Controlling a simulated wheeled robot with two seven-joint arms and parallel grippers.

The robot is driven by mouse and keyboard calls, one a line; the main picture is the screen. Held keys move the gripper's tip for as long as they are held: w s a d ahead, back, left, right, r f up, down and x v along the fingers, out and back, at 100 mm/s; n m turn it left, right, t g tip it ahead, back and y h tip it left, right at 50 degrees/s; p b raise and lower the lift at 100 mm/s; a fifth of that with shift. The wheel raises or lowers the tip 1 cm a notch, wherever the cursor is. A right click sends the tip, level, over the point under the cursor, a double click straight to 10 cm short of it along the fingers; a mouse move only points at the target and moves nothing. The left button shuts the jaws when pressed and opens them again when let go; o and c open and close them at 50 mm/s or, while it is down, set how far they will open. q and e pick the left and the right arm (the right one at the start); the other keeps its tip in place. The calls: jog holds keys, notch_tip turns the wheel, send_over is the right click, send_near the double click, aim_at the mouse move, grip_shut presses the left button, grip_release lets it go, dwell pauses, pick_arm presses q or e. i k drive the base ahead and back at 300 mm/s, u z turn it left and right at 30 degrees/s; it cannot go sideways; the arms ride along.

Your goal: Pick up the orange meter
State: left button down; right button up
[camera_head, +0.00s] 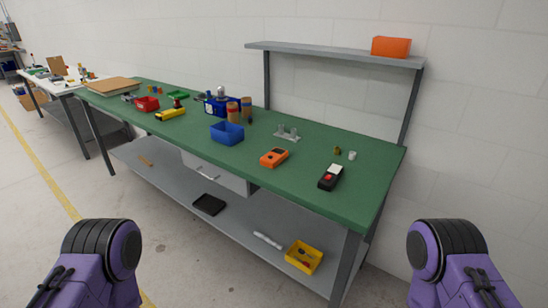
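The orange meter (274,158) lies flat on the green workbench top (310,189), near its front edge and right of the middle. It has a dark patch on its upper face. Nothing touches it or covers it. Two purple arm parts of mine with black round joints stand low in the picture, one at the left and one at the right. Both are well in front of the bench and apart from the meter. Neither gripper shows in this view.
A black device (330,177) lies right of the meter, and a blue bin (227,133) stands left of it. A metal fixture (287,134) is behind it. A grey shelf (335,54) rises at the back with an orange box (391,47). The bench around the meter is clear.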

aim_at(279, 155)
jog(key=u, duration=1.3)
jog(key=i, duration=0.85)
jog(key=z, duration=2.2)
